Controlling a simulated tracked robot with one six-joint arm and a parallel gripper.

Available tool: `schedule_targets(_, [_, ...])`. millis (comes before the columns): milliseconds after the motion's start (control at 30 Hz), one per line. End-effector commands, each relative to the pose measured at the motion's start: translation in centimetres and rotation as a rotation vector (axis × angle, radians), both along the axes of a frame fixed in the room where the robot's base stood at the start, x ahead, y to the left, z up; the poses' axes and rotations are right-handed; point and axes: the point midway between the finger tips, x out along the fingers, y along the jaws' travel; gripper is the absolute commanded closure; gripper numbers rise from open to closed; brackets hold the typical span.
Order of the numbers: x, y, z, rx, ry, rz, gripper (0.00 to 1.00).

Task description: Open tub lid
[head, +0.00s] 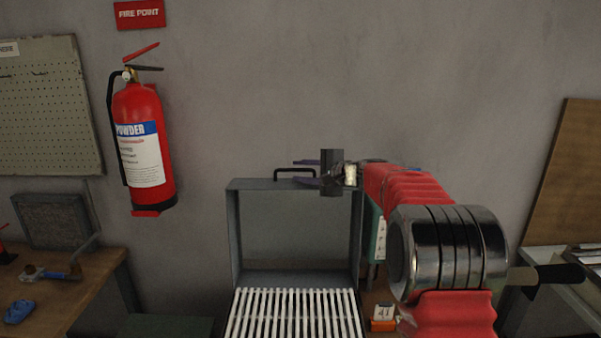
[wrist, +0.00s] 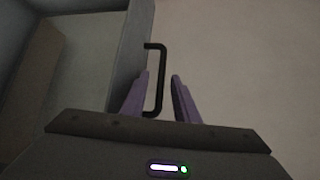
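The grey tub lid (head: 232,235) stands upright in the head view, its hollow inner side facing me. A black bar handle (head: 294,170) sits on its top edge; the handle also shows in the wrist view (wrist: 160,80). My gripper (head: 300,172) comes in from the right at the handle, its purple fingers apart. In the wrist view my gripper (wrist: 159,78) is open, with the handle's bar between the two fingers. The right finger is clear of the bar; whether the left finger touches the handle I cannot tell. White slats (head: 293,315) show below the lid.
A red fire extinguisher (head: 140,145) hangs on the wall to the left. A wooden bench (head: 95,285) with tools is at the lower left. An orange-and-white box (head: 383,318) is right of the slats. The wall above the lid is bare.

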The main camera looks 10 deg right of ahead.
Motion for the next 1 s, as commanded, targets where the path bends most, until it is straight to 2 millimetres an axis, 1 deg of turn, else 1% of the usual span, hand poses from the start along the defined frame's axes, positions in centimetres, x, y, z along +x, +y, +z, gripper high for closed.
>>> schedule_targets(200, [0.00, 0.01, -0.01, 0.000, 0.000, 0.000, 0.72])
schedule_targets(233, [0.00, 0.01, -0.01, 0.000, 0.000, 0.000, 0.74])
schedule_targets(600, [-0.01, -0.01, -0.04, 0.000, 0.001, 0.000, 1.00])
schedule_targets(1000, [-0.02, 0.01, -0.15, 0.000, 0.002, 0.001, 1.00])
